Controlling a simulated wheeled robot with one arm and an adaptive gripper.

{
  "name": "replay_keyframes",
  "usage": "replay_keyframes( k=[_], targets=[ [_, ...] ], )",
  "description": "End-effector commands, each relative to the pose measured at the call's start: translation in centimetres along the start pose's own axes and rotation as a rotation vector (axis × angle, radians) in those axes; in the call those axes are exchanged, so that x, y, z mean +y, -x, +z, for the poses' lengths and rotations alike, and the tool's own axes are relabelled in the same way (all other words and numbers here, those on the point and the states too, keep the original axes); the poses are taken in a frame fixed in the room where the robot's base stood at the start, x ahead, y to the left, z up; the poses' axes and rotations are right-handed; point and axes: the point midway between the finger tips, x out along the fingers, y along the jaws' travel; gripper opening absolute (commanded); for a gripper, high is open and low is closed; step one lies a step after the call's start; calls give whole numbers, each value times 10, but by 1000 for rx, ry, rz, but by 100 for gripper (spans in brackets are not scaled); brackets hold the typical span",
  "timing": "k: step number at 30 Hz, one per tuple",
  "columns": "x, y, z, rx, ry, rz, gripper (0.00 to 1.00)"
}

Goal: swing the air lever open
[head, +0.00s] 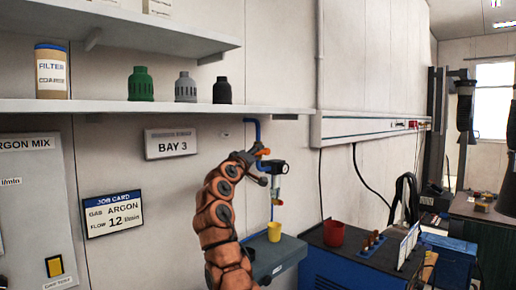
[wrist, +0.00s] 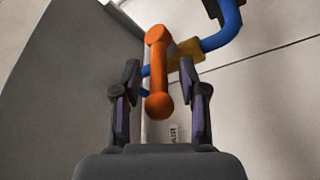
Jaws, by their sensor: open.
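The air lever (wrist: 157,75) is an orange bar with rounded ends in the wrist view. It sits by a brass-coloured valve body (wrist: 187,51) on a blue pipe (wrist: 224,30). My gripper (wrist: 160,88) is open, with one finger on each side of the lever and gaps showing between them. In the head view the lever (head: 264,152) is a small orange spot on the wall beside my gripper (head: 259,168). The arm hides part of the valve there.
An air unit with a dark gauge (head: 279,168) hangs just right of my gripper. A shelf (head: 60,106) with bottles runs above. Below are a grey ledge (head: 285,258) with a yellow cup (head: 274,231) and a red cup (head: 333,233) on a blue machine.

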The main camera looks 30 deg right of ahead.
Motion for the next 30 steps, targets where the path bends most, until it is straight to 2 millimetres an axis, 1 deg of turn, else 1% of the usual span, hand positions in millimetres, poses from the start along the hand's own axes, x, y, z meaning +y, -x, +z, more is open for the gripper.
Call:
replay_keyframes(
  k=[1,7,19,30],
  targets=[
    [3,-4,-3,2,1,1,42],
    [1,-17,-2,2,1,0,42],
    [0,-20,-1,2,-2,0,42],
    [0,-20,-1,2,-1,0,4]
  ],
)
